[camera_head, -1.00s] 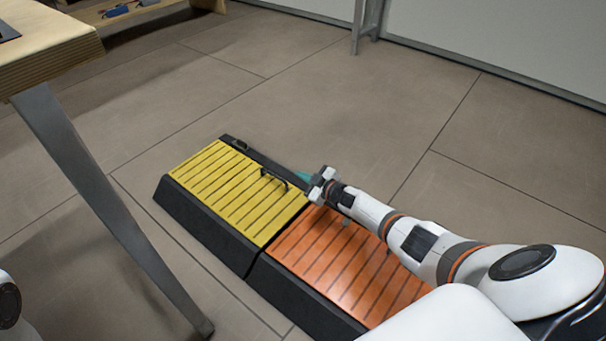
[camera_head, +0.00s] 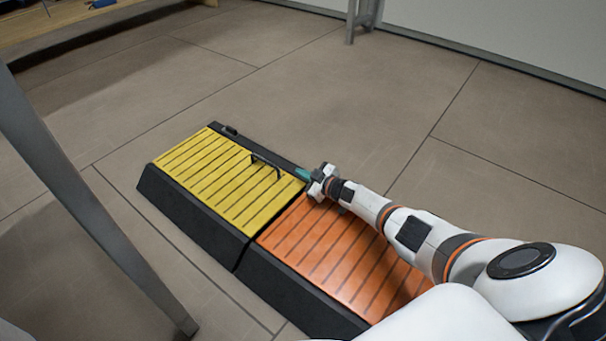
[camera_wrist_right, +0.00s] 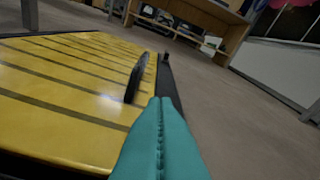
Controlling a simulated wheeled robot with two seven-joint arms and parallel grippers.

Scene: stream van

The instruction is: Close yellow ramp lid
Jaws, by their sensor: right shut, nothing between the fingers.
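The yellow ramp lid (camera_head: 222,178) lies flat on its black ramp base (camera_head: 185,212) and looks level with the orange section beside it. A black handle (camera_head: 266,163) stands up near its far edge. My right gripper (camera_head: 304,174) is at the lid's right far corner, near the joint with the orange section, with its fingers pointing toward the handle. In the right wrist view the teal fingers (camera_wrist_right: 160,140) are pressed together and empty, low beside the yellow lid (camera_wrist_right: 70,90). The handle (camera_wrist_right: 135,78) is ahead of them. My left gripper is out of view.
The orange ramp section (camera_head: 335,250) lies under and beside my right arm. A grey table leg (camera_head: 85,205) stands at the left. A metal post (camera_head: 360,20) stands at the back by the wall. The floor behind the ramp is clear.

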